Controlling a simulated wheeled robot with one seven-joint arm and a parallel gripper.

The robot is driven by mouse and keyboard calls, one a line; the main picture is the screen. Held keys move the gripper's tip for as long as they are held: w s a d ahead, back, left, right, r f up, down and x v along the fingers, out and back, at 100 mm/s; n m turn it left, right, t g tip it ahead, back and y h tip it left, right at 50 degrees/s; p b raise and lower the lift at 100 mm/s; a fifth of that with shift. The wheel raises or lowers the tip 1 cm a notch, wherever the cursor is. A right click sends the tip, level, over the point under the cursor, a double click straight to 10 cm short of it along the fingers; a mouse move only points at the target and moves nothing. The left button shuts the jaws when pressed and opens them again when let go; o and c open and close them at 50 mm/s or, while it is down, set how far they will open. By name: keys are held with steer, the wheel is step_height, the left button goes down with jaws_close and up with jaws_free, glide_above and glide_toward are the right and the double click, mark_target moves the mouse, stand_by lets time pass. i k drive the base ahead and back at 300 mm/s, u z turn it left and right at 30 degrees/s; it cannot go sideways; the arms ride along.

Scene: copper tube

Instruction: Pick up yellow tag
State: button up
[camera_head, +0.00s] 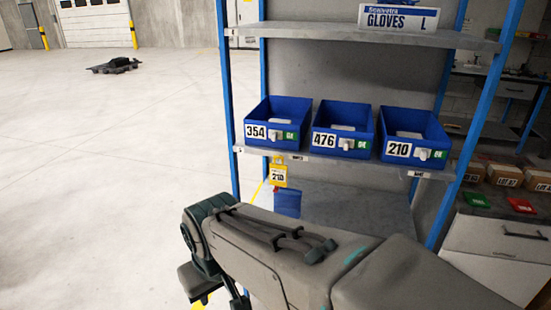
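A yellow tag (279,176) marked 210 hangs just below the front edge of the middle shelf, under the left part of the bins. What it hangs from is too small to make out. My arm crosses the lower middle of the view, with its left end below and to the left of the tag. My gripper's fingers cannot be made out, so I cannot see whether they are open or shut.
Blue bins marked 354 (278,123), 476 (342,130) and 210 (411,138) stand on the shelf (345,159). A blue rack post (227,100) rises left of the tag. Open floor (110,160) lies left. Boxes (503,175) stand at right.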

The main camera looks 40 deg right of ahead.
mark_target(278, 172)
steer(key=z, duration=0.95)
steer(key=i, duration=0.8)
steer(key=z, duration=0.75)
